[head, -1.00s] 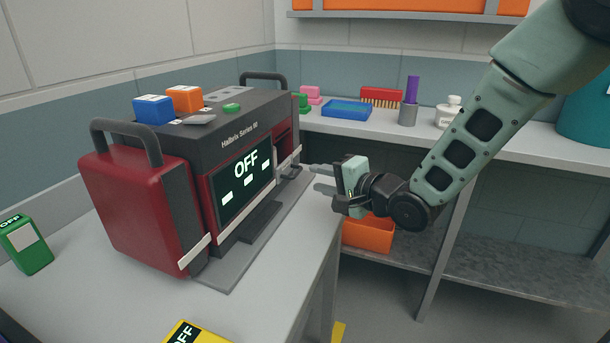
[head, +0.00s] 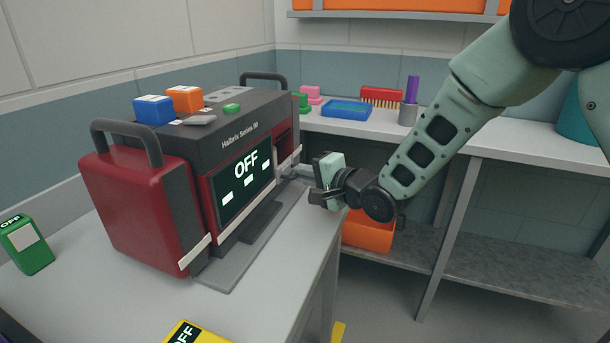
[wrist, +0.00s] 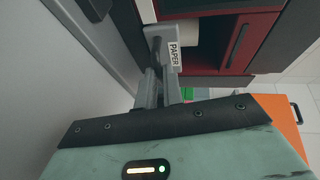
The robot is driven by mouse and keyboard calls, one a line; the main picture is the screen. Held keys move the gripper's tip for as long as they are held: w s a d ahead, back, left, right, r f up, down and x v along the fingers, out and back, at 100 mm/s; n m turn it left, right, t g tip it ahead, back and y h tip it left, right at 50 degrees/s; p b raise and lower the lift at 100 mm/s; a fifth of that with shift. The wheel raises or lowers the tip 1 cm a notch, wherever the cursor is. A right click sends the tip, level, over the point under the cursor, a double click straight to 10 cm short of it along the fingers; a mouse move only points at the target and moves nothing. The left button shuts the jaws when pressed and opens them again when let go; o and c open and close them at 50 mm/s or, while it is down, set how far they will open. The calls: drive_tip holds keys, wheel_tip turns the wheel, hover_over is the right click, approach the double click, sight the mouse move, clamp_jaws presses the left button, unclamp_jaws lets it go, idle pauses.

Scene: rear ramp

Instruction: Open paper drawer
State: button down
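The copier-like machine (head: 245,130), dark grey and red with a screen reading OFF, stands on the left counter. In the wrist view, a grey tab labelled PAPER (wrist: 174,56) stands at the machine's red front, with a white rounded thing (wrist: 182,32) behind it. My gripper (wrist: 162,88) has its grey fingers at this tab, seeming to overlap its lower end; contact is unclear. In the head view my gripper (head: 306,174) is at the machine's far right front, low over the counter. Its fingertips are partly hidden there.
An orange bin (head: 368,236) sits on the lower shelf just beyond my gripper. The back counter (head: 500,130) holds a blue tray (head: 346,110) and several small items. Bare counter (head: 270,285) lies before the machine.

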drive_tip(key=s+d+p, duration=0.2)
drive_tip(key=s+d, duration=0.2)
drive_tip(key=d, duration=0.7)
drive_tip(key=shift+s+d, duration=0.2)
drive_tip(key=shift+d, duration=0.1)
drive_tip(key=c, duration=1.5)
unclamp_jaws()
drive_tip(key=shift+p+v, duration=6.1)
drive_tip(key=shift+v, duration=2.6)
